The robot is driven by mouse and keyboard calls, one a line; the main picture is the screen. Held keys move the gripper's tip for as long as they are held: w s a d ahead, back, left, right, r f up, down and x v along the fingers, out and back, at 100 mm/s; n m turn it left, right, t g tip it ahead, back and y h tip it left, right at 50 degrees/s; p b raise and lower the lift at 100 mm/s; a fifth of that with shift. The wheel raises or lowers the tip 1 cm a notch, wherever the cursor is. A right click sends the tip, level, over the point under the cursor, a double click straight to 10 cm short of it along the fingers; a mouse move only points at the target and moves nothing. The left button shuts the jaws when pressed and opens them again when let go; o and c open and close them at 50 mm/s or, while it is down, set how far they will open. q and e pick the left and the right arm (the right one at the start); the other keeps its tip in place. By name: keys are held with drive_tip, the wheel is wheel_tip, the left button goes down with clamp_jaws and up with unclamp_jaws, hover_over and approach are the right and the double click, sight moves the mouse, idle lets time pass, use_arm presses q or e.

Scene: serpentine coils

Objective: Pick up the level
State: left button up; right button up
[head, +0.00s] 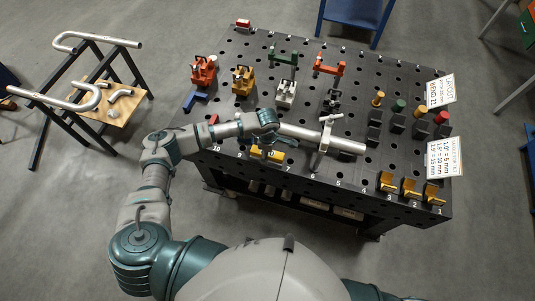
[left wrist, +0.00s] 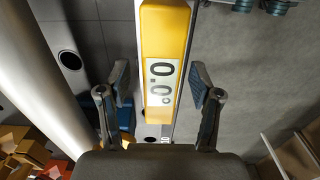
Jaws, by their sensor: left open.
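The level is a yellow bar with a display reading 0.0° (left wrist: 163,40) in the left wrist view. In the head view it shows as a small yellow block (head: 257,153) at the table's front edge, partly hidden by my arm. My left gripper (head: 277,141) is over that edge, close to the level. In the left wrist view my gripper's two fingers (left wrist: 160,82) are open, one on each side of the level, with gaps between. My right gripper is not in view.
A silver tube (head: 345,145) runs beside my left gripper, with a pale upright clamp (head: 325,134) on it. The black perforated table (head: 225,165) carries orange, yellow, green and red fixtures behind. Yellow brackets (head: 410,188) stand front right. Bent tubes (head: 75,100) lie on a stand at left.

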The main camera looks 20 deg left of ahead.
use_arm(q)
clamp_jaws()
drive_tip(key=shift+r, duration=0.15)
